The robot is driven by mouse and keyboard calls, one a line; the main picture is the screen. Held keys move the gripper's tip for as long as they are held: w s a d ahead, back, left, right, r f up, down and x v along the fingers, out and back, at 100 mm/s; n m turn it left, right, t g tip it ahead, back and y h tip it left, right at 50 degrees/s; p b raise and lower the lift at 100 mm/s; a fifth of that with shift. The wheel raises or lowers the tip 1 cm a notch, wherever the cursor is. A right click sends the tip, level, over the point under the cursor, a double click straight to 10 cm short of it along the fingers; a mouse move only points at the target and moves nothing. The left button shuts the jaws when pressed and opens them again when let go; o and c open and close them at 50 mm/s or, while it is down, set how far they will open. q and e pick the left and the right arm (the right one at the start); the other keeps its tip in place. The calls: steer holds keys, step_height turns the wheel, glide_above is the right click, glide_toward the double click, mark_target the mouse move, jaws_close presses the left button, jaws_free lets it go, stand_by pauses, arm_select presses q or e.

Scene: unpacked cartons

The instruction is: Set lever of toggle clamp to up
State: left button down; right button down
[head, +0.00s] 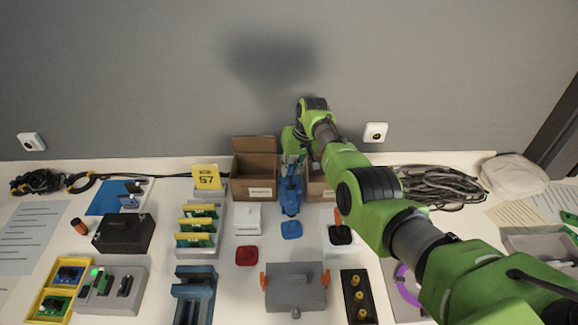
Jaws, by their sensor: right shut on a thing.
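What looks like the toggle clamp (341,235) stands right of the middle of the table, a dark base on a pale plate. Its orange lever (337,215) appears to point up, but it is small and I cannot judge its angle exactly. My right gripper (291,208) is blue and points down, left of the clamp and apart from it. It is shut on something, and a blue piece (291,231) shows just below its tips. The contact is too small to make out. My left gripper is out of view.
An open carton (255,170) stands behind, left of my right gripper. A red piece (247,256) lies front left. A grey box with orange latches (295,283) stands in front. Coiled cables (440,188) lie at the back right. My right arm covers much of the right side.

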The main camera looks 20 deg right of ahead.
stand_by(0.4)
steer(key=c, duration=1.9)
jaws_free()
steer(key=shift+w+f, duration=0.1)
steer(key=v, duration=1.2)
